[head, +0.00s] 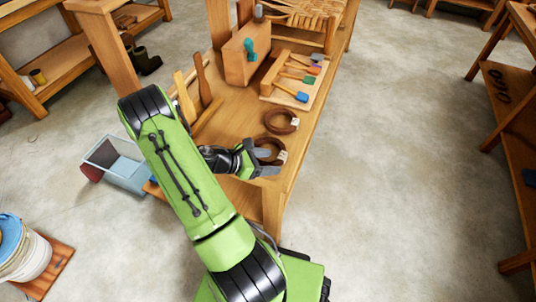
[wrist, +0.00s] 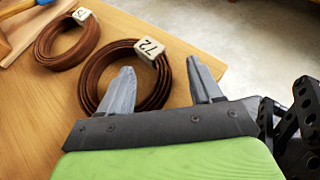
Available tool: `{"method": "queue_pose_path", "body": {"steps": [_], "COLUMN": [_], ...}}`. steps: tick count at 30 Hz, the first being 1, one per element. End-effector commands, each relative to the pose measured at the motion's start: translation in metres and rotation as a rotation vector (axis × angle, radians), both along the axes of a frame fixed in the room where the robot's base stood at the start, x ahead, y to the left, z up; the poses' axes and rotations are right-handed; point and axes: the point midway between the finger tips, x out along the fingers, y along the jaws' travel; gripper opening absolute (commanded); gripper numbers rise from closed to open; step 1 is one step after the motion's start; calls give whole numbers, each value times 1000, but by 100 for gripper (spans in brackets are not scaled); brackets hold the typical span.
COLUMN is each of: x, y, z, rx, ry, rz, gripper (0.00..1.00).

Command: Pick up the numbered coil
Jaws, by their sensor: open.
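Two reddish-brown coils lie flat on the wooden bench. The nearer coil (head: 271,151) has a pale tag reading 72 and shows in the wrist view too (wrist: 92,77). The farther coil (head: 281,121) has a pale tag with a partly readable mark; it lies at upper left in the wrist view (wrist: 48,44). My gripper (head: 268,171) is open and empty at the nearer coil. In the wrist view my gripper (wrist: 160,66) has its left finger across the ring and its right finger outside it, to the right of the tag. I cannot tell whether they touch.
The wooden bench (head: 236,120) ends close to the right of the coils, with open concrete floor (head: 390,150) beyond. A tool rack (head: 303,82) with coloured handles and a wooden box (head: 240,60) stand farther back. A blue-grey bin (head: 118,165) sits at left.

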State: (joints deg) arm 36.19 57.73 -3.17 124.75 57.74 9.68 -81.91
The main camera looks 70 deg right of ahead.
Motion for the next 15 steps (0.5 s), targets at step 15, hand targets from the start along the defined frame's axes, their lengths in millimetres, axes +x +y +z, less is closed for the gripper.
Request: {"method": "queue_pose_path", "body": {"steps": [15], "x": [-8], "y": [-7], "z": [-6], "rx": [-1], "ry": [-1], "rz": [0], "gripper": [32]}}
